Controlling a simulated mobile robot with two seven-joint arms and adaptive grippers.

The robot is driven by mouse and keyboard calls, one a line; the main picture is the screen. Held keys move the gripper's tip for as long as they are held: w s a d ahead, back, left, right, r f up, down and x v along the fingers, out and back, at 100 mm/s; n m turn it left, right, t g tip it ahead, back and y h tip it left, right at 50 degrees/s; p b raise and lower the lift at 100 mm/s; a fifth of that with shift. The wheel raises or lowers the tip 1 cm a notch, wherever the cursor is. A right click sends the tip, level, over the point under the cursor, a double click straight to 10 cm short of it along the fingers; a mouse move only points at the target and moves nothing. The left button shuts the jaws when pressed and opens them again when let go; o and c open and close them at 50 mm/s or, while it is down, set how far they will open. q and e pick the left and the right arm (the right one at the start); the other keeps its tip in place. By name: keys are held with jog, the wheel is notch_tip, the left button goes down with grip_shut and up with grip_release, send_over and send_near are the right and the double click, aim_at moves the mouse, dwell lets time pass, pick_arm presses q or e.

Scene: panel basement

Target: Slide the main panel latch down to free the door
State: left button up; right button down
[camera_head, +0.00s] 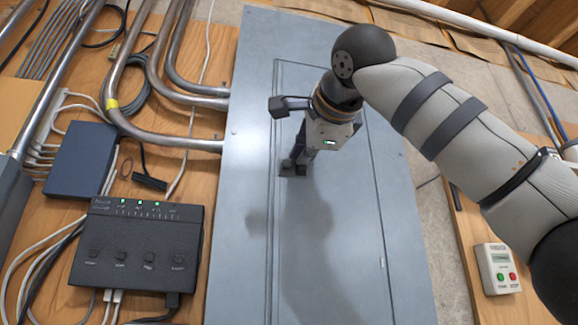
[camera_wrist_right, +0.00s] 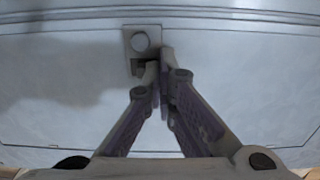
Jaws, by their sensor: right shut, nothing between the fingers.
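The main panel (camera_head: 250,110) is a tall grey metal cabinet in the middle of the head view. Its door (camera_head: 345,240) lies flush in its frame. The latch (camera_wrist_right: 140,39) shows in the wrist view as a small plate with a round knob and a dark slot or tab below it. In the head view it is mostly hidden behind my fingers. My right gripper (camera_head: 294,166) is shut and empty, pointing at the door by the latch. In the wrist view its fingertips (camera_wrist_right: 159,68) overlap the plate's lower right edge; I cannot tell whether they touch. My left gripper is out of view.
A black box with buttons and green lights (camera_head: 138,247), a blue box (camera_head: 80,158) and metal conduits (camera_head: 165,138) are on the wooden wall left of the panel. A small white device with red and green buttons (camera_head: 497,269) is at right.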

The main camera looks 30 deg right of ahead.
jog(key=shift+f, duration=0.2)
jog(key=shift+r, duration=0.3)
dwell(0.3)
jog(key=shift+s, duration=0.1)
jog(key=v, duration=0.7)
dwell(0.5)
